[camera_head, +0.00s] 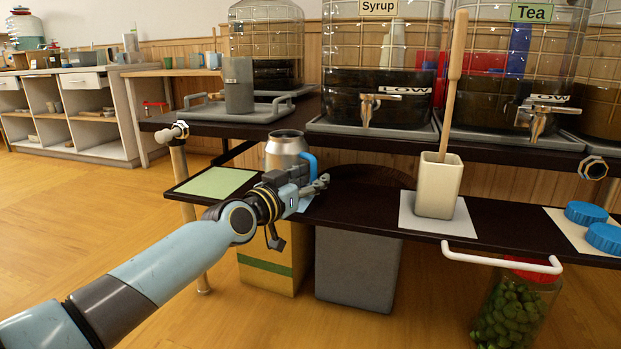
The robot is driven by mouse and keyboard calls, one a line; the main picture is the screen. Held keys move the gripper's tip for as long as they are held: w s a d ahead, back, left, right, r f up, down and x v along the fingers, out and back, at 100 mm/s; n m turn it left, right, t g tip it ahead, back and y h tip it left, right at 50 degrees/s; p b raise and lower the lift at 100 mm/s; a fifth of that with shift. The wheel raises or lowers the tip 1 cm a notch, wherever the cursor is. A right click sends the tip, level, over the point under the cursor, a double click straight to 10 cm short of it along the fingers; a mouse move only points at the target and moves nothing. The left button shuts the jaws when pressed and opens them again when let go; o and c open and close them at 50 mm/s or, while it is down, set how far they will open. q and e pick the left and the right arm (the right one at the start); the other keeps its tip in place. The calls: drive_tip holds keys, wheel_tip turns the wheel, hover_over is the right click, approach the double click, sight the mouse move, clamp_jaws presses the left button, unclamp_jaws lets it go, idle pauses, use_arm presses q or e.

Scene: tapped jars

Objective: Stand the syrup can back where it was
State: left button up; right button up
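My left gripper (300,208) is right in front of the can, just below the blue handle. I cannot tell whether its fingers are closed on the handle. A small pale blue patch (305,204) shows beside the fingers. My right gripper is not in view.
A green mat (213,182) lies bare left of the can. Right of it are a dark round tray (365,186), a cream pot with a wooden stick (438,187) on a white mat and blue lids (586,213). Metal taps (370,107) hang above. A white rail (500,262) fronts the shelf.

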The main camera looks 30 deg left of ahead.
use_arm(q)
drive_tip(key=shift+s, duration=0.1)
drive_tip(key=s+p, duration=0.2)
drive_tip(key=s, duration=0.5)
drive_tip(key=shift+s+a, duration=0.3)
drive_tip(key=shift+s, duration=0.05)
idle(1.3)
drive_tip(key=shift+s, duration=0.1)
drive_tip(key=s, duration=1.1)
drive_tip(key=shift+s+a, duration=0.4)
drive_tip(key=shift+a, duration=0.05)
